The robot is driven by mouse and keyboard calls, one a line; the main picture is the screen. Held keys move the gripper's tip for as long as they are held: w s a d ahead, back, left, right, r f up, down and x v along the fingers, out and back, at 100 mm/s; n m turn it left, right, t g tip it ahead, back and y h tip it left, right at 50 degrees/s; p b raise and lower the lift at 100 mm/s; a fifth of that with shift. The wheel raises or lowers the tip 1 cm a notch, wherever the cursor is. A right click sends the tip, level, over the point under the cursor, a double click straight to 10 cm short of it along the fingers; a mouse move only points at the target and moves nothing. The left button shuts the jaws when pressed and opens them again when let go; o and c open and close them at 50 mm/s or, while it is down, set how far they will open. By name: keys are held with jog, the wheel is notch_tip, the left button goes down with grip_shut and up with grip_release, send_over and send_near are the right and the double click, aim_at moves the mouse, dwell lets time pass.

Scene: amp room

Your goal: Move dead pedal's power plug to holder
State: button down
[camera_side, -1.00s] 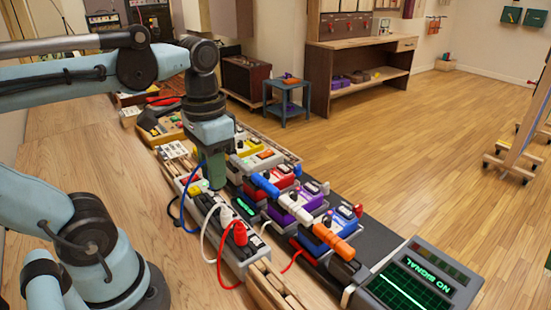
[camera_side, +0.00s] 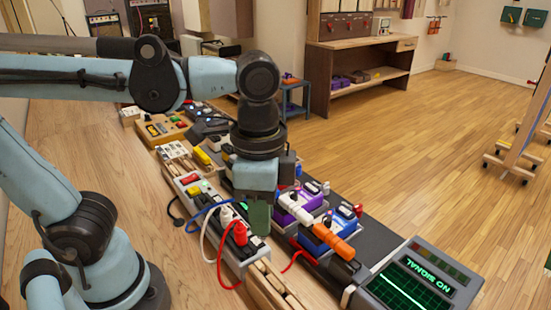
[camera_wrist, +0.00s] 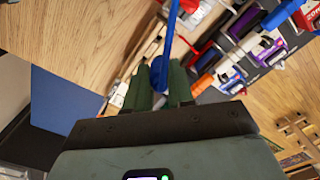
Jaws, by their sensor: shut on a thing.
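My gripper (camera_side: 258,222) hangs over the middle of the pedal row, beside the power strip (camera_side: 254,255). In the wrist view its green fingers (camera_wrist: 160,82) are shut on a blue plug (camera_wrist: 156,73) with a blue cord (camera_wrist: 169,32). In the side view the blue cord (camera_side: 205,210) runs from the strip's left side toward the gripper; the plug is hidden there. A white plug (camera_side: 226,213) and a red plug (camera_side: 240,233) stand in the strip. I cannot make out the holder or which pedal is dead.
Pedals stand right of the strip, among them a purple one (camera_side: 296,208) and a blue one (camera_side: 318,241), with white and orange cylinders (camera_side: 334,237) near them. A "NO SIGNAL" screen (camera_side: 409,285) is at front right. Bare wooden tabletop (camera_side: 80,165) lies left.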

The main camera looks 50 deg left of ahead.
jog(key=shift+d+f, duration=0.15)
jog(key=shift+f, duration=3.35)
jog(key=shift+f, duration=1.05)
jog(key=c, duration=0.9)
grip_release()
jog(key=shift+o, duration=0.5)
jog(key=o, duration=0.3)
